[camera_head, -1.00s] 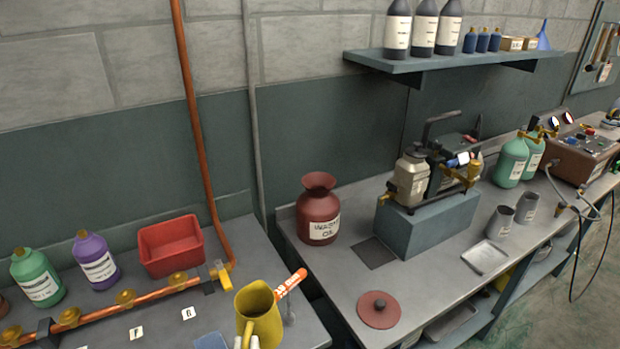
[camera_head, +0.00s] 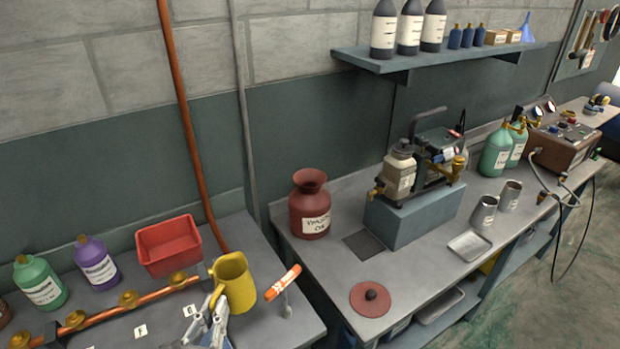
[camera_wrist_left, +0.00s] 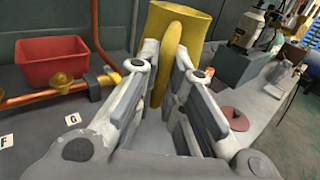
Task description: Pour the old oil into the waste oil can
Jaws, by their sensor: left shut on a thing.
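A yellow jug (camera_head: 235,283) is held upright by my left gripper (camera_head: 212,322), above the front right part of the left bench. In the left wrist view the gripper's fingers close on the jug's handle (camera_wrist_left: 168,62). The jug's inside is too dark and small to show any oil. The waste oil can (camera_head: 311,213) is dark red with a white label and an open, flared mouth. It stands on the right bench, to the right of the jug and apart from it. A red lid with a dark knob (camera_head: 371,296) lies flat on that bench. My right gripper is out of view.
A copper pipe with brass fittings (camera_head: 128,300) and a red bin (camera_head: 168,246) are on the left bench. A pump on a grey block (camera_head: 410,215) stands right of the can. A gap separates the benches.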

